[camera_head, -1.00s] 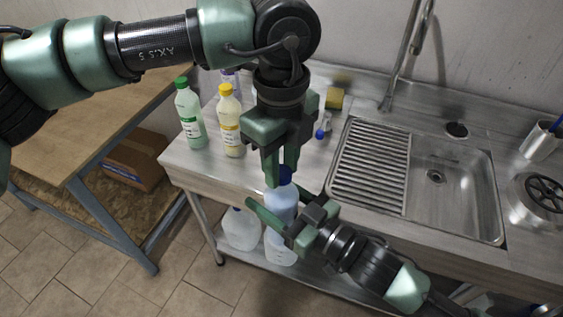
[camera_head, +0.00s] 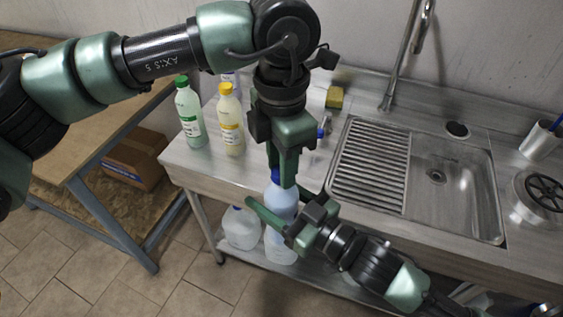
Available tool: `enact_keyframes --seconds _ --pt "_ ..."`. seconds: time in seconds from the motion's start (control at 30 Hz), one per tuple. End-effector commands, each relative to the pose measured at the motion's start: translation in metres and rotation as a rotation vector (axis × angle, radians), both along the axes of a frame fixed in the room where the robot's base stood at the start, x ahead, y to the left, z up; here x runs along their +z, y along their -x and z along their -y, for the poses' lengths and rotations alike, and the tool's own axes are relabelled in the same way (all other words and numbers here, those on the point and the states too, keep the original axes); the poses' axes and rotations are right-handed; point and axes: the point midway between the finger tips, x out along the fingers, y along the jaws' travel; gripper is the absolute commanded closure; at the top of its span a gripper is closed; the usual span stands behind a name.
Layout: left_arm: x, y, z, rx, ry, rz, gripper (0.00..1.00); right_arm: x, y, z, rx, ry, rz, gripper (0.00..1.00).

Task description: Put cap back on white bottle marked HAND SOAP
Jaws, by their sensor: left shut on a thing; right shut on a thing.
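A pale white-blue bottle (camera_head: 283,203) is held upright at the counter's front edge; its label is not readable from here. My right gripper (camera_head: 285,208) comes in from the lower right and is shut around its body. My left gripper (camera_head: 282,180) points straight down above the bottle and is shut on a blue cap (camera_head: 275,176). The cap is at the bottle's mouth, partly hidden by the fingers. I cannot tell whether it is seated or threaded.
A green-capped bottle (camera_head: 191,115) and a yellow-capped bottle (camera_head: 230,122) stand on the counter to the left. A sponge (camera_head: 334,97) and the sink (camera_head: 452,190) are to the right. Jugs (camera_head: 241,228) stand on the lower shelf. A faucet (camera_head: 398,65) rises behind.

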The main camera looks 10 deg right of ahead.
Motion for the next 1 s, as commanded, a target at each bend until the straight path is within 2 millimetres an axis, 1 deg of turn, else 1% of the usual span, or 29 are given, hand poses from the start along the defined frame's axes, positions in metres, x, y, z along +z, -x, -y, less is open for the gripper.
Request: enact_keyframes --seconds 0.03,0.1,0.7,0.8,0.9,0.93,1.0 --pt "0.0003 -0.0015 -0.0002 -0.116 0.001 0.002 1.00 0.0026 0.0008 -0.0010 0.003 -0.004 0.006 1.00" --pt "0.0002 -0.0017 0.0000 -0.291 0.002 0.003 1.00 0.0026 0.0008 -0.0010 0.003 -0.004 0.006 1.00" --pt "-0.0007 -0.0025 0.0000 -1.799 -0.002 0.004 1.00 0.0029 0.0014 -0.0014 0.005 -0.003 0.008 1.00" --pt "-0.0007 -0.0026 0.0000 -2.028 -0.003 0.004 1.00 0.0029 0.0016 -0.0016 0.005 -0.003 0.008 1.00" --pt "-0.0007 -0.0026 0.0001 -2.204 -0.003 0.004 1.00 0.0029 0.0016 -0.0016 0.005 -0.003 0.008 1.00" --pt "-0.0006 -0.0026 0.0001 -2.227 -0.003 0.004 1.00 0.0030 0.0017 -0.0017 0.006 -0.003 0.008 1.00" --pt "-0.0005 -0.0027 0.0002 -2.217 -0.004 0.005 1.00 0.0030 0.0018 -0.0018 0.006 -0.003 0.008 1.00"
